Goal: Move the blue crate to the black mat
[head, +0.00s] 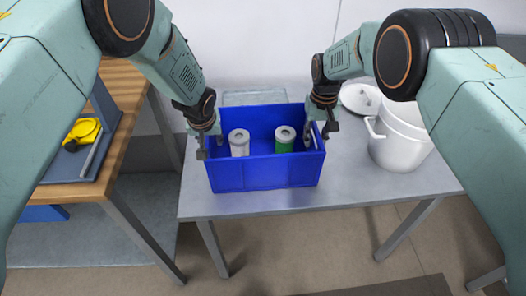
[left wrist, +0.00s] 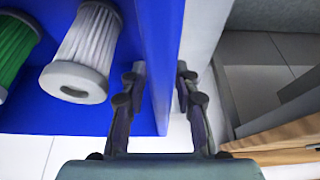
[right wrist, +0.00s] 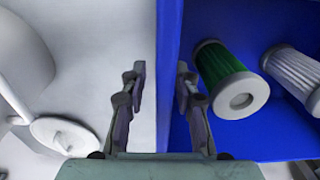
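The blue crate (head: 265,174) stands on the grey table, with a white filter (head: 239,141) and a green filter (head: 285,138) inside. My left gripper (head: 203,150) is at the crate's left wall; in the left wrist view its open fingers (left wrist: 160,78) lie either side of the wall (left wrist: 158,40). My right gripper (head: 318,138) is at the right wall; in the right wrist view its open fingers (right wrist: 162,80) lie either side of that wall (right wrist: 169,45). Neither clearly grips the wall. I cannot clearly identify a black mat.
A white pot (head: 399,140) stands right of the crate, its lid (head: 360,98) behind it. The grey table (head: 400,187) has bare room in front of the pot. A wooden bench (head: 125,120) at left bears a yellow tape measure (head: 83,131). A dark flat surface (head: 400,288) shows at the bottom.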

